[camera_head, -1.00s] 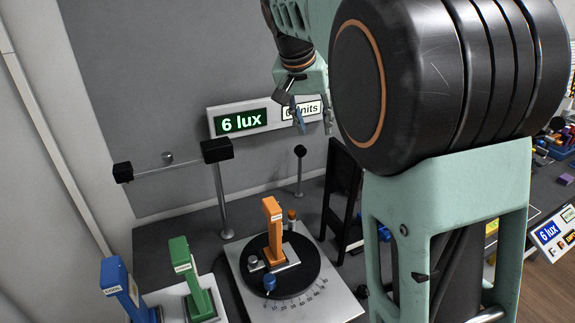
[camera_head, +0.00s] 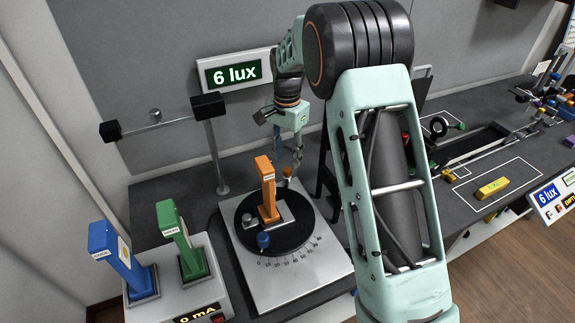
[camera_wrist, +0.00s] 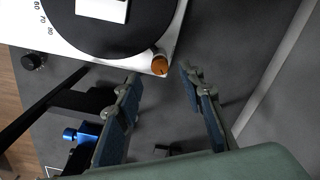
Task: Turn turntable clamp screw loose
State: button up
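The turntable is a black disc (camera_head: 296,231) on a pale plate with a degree scale (camera_head: 300,268); the disc also shows in the wrist view (camera_wrist: 105,42). A small orange-brown knob (camera_head: 287,172) stands at the plate's far edge, and it shows at the plate corner in the wrist view (camera_wrist: 160,66). It looks like the clamp screw. My gripper (camera_head: 292,166) is over the plate's far side. In the wrist view my gripper (camera_wrist: 160,74) is open, its fingertips on either side of the knob in the picture. I cannot tell whether they touch it.
An orange lamp post (camera_head: 267,190) and a blue knob (camera_head: 263,240) stand on the disc. Blue (camera_head: 118,257) and green (camera_head: 181,239) posts stand at the left. A metal stand (camera_head: 218,150) is behind. A "6 lux" display (camera_head: 235,74) hangs on the wall.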

aim_at(287, 169)
jog(key=shift+f, duration=2.2)
jog(key=shift+c, duration=0.3)
grip_shut()
